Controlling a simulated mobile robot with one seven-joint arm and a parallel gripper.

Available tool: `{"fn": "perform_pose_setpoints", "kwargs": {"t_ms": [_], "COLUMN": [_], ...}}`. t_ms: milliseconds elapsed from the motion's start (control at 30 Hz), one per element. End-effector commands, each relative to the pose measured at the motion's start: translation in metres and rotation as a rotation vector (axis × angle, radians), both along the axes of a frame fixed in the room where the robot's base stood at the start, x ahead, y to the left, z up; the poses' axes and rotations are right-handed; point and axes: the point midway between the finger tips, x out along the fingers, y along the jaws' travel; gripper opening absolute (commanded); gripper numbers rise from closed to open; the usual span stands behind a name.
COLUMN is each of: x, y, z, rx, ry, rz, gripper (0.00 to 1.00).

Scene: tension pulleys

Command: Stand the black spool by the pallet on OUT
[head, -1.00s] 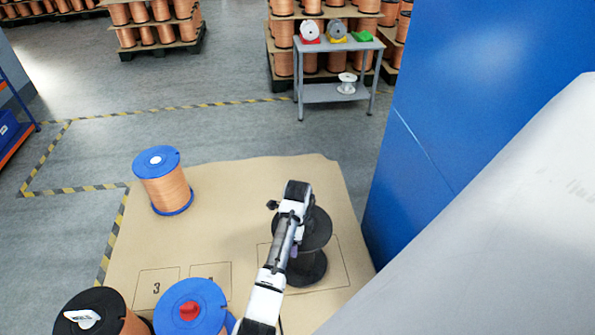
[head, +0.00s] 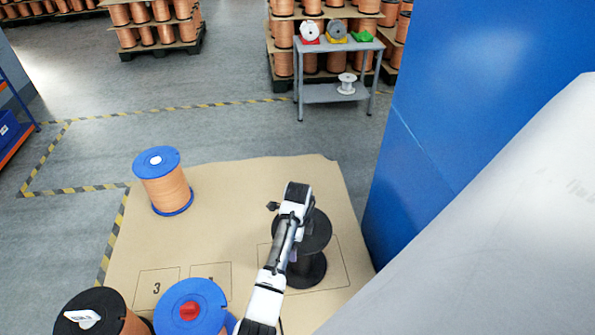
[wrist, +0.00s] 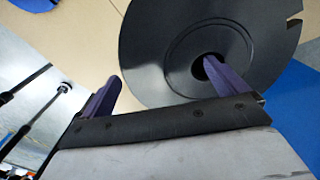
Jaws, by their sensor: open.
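The black spool (head: 318,232) is empty of wire and stands upright on the cardboard sheet, inside or over a large outlined box (head: 335,262). Any lettering in that box is hidden by the spool and my arm. My gripper (wrist: 162,75) is open at the spool's top flange. In the wrist view, one purple finger overlaps the centre hole of the black spool (wrist: 178,45); the other is outside the flange rim. Whether the finger is down in the hole or only above it, I cannot tell. My arm covers the spool's left side in the head view.
A copper spool with blue flanges (head: 163,185) stands at the cardboard's back left. Another blue-topped spool (head: 205,298) and a black-topped copper spool (head: 82,305) stand at the front left. A blue wall (head: 450,110) is close on the right. A grey table (head: 340,45) stands behind.

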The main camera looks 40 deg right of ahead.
Motion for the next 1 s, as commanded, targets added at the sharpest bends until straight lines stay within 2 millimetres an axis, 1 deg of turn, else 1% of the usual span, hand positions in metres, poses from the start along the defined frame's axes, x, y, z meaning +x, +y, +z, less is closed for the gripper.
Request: {"fn": "perform_pose_setpoints", "kwargs": {"t_ms": [167, 333, 400, 500, 600, 700, 1000], "x": [0.001, 0.002, 0.001, 0.001, 0.001, 0.001, 0.000], "y": [-0.001, -0.001, 0.000, 0.001, 0.000, 0.000, 0.000], "z": [0.028, 0.068, 0.090, 0.104, 0.112, 0.116, 0.116], "rx": [-0.005, -0.005, -0.001, 0.000, -0.001, -0.001, -0.002], "ry": [-0.005, -0.006, -0.003, -0.001, -0.002, -0.001, -0.001], "rz": [0.000, 0.000, 0.000, 0.001, 0.000, 0.001, 0.001], "gripper": [0.97, 0.97, 0.97, 0.97, 0.97, 0.97, 0.97]}}
